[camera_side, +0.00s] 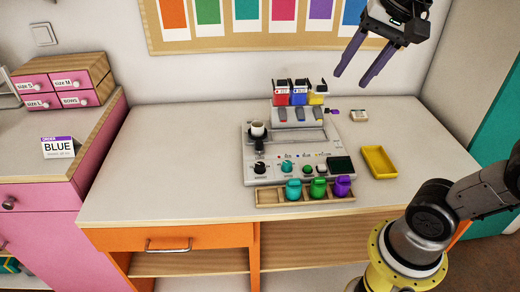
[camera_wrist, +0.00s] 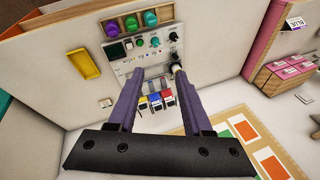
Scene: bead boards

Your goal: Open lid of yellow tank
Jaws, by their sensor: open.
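The yellow tank (camera_side: 316,98) is the right one of three small tanks at the back of the grey machine (camera_side: 262,158). It stands beside the blue tank (camera_side: 299,96), with the red tank (camera_side: 280,97) at the left. A dark part shows at its top, but the lid's state is too small to tell. In the wrist view the yellow tank (camera_wrist: 143,106) shows small between my fingers. My gripper (camera_side: 352,80) is open and empty, in the air above and to the right of the tanks. Its two purple fingers (camera_wrist: 160,74) point down.
A yellow tray (camera_side: 379,162) lies right of the machine, and a small pale block (camera_side: 359,116) lies behind it. A wooden rack (camera_side: 268,197) with teal, green and purple capsules is at the front. A white cup (camera_side: 257,129) stands on the machine. The table's left is clear.

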